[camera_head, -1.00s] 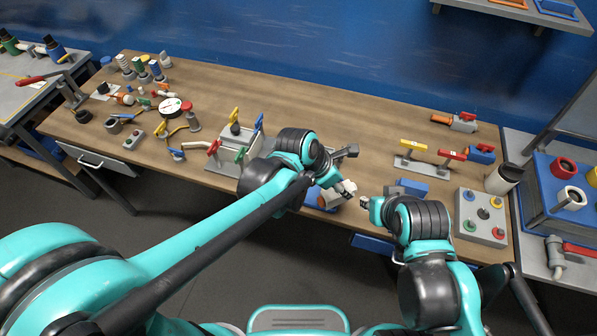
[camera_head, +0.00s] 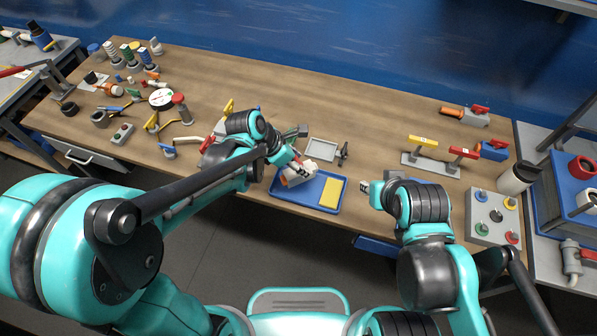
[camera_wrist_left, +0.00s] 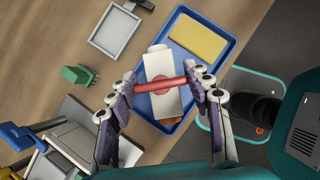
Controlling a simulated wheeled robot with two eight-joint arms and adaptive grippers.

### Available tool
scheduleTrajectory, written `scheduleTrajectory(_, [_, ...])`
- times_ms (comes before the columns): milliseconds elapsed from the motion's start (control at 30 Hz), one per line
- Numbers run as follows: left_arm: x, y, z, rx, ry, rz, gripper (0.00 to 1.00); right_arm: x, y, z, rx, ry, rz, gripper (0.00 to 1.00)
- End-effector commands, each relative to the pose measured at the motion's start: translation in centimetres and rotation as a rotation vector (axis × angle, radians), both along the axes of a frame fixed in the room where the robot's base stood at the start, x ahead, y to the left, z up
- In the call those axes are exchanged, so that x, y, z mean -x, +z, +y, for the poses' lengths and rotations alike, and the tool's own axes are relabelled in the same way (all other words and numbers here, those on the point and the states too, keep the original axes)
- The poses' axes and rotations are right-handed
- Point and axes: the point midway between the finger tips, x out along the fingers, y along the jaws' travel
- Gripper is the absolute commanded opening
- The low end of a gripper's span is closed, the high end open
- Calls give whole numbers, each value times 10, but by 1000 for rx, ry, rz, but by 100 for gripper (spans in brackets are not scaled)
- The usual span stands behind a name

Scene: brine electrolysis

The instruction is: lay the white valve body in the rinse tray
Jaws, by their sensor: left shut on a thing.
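The white valve body (camera_head: 299,173), with an orange end, is at the left part of the blue rinse tray (camera_head: 298,200). My left gripper (camera_head: 296,158) is shut on it. In the left wrist view the white valve body (camera_wrist_left: 158,64) lies between the fingers (camera_wrist_left: 162,87), with its red handle (camera_wrist_left: 160,86) spanning between them. It overlaps the rinse tray (camera_wrist_left: 207,63) there; whether it touches the tray floor I cannot tell. My right gripper (camera_head: 368,189) is at the right of the tray, apart from it, its jaw opening unclear.
A yellow sponge-like block (camera_head: 331,192) fills the tray's right part. A grey shallow frame (camera_head: 322,150) lies behind the tray. A valve stand with yellow and red handles (camera_head: 430,162) and a button box (camera_head: 493,217) are at right. The back middle of the table is clear.

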Motion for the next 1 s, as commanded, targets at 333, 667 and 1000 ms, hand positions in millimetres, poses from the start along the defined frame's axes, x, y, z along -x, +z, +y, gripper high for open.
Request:
scheduleTrajectory(333, [-1, -39, 3, 0, 0, 0, 0, 0, -18, 0, 0, 0, 0, 29])
scheduleTrajectory(667, [-1, -42, 2, 0, 0, 0, 0, 0, -18, 0, 0, 0, 0, 29])
scheduleTrajectory(1000, [-1, -44, 2, 0, 0, 0, 71, 0, -20, 0, 0, 0, 0, 29])
